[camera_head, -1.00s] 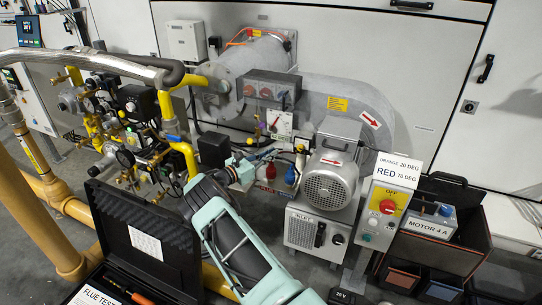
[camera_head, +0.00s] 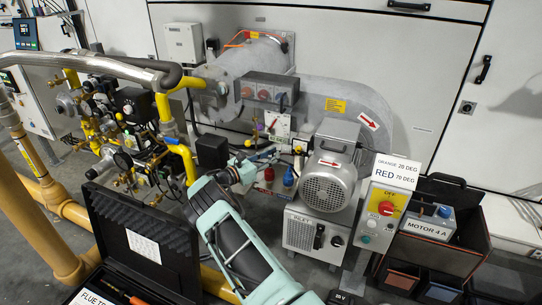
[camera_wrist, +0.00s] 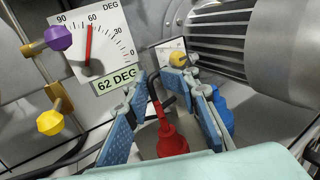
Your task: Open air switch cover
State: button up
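The air switch cover cannot be named for certain. A small pale box face with a yellow round knob (camera_wrist: 178,60) shows just beyond my fingertips in the wrist view, beside the motor, and may be it. My gripper (camera_wrist: 155,82) has its two blue-padded fingers apart, with nothing held between them. The right fingertip overlaps the lower edge of the knob in the picture; I cannot tell whether they touch. In the head view my gripper (camera_head: 258,150) is in front of the burner, below the dial plate, and its fingers are small and partly hidden.
A red object (camera_wrist: 168,138) with a black hooked part stands beyond and below my fingers, with a blue one (camera_wrist: 222,115) to the right. A dial plate (camera_wrist: 92,45) with purple and yellow knobs is left. The finned motor (camera_head: 328,185) is close on the right.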

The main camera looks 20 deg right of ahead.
jog(key=shift+r, duration=0.1)
jog(key=v, duration=1.2)
